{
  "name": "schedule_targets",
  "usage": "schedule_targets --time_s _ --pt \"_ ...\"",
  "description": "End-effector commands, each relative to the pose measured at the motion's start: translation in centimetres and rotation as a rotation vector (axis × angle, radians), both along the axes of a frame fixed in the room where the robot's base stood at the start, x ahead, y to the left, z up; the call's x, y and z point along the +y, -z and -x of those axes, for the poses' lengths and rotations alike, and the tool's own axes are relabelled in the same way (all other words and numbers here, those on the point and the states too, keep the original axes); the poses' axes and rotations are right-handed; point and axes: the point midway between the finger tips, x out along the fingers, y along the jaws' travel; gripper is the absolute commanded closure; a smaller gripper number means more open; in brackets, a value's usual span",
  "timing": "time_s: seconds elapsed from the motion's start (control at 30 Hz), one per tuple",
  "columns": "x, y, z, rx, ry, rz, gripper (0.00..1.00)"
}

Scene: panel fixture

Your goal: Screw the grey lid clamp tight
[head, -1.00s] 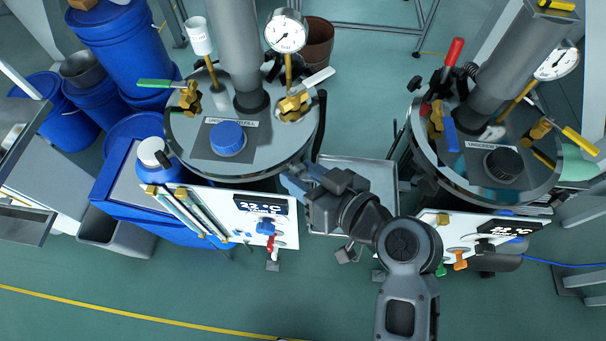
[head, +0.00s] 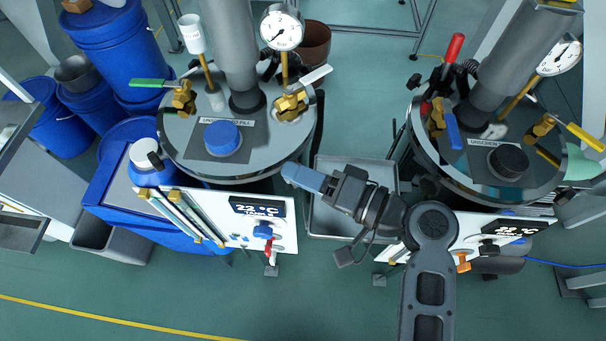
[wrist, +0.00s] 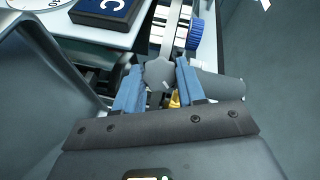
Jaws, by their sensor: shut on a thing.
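The grey lid clamp shows in the wrist view as a grey lobed knob (wrist: 158,74) between my blue fingers. My gripper (wrist: 160,88) is shut on this knob, one finger on each side. In the head view my gripper (head: 288,172) reaches the front right rim of the left tank's lid (head: 185,155), and the clamp is hidden there. I cannot tell how tight the clamp is.
The left lid carries a blue cap (head: 223,137), a pressure gauge (head: 282,30) and brass valves. A white display panel (head: 215,225) hangs below it. A grey tray (head: 330,222) lies between the tanks. The right tank (head: 470,180) stands beside my arm.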

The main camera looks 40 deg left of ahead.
Motion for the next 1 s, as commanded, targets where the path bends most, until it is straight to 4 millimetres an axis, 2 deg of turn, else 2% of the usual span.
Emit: schedule_targets --time_s 0.2,0.5,1.0 --pt "-0.03 0.25 -0.14 0.192 0.003 -0.046 0.91" --pt "-0.04 0.33 -0.16 0.393 0.003 -0.094 0.91" --pt "-0.04 0.34 -0.17 0.514 0.004 -0.123 0.91"
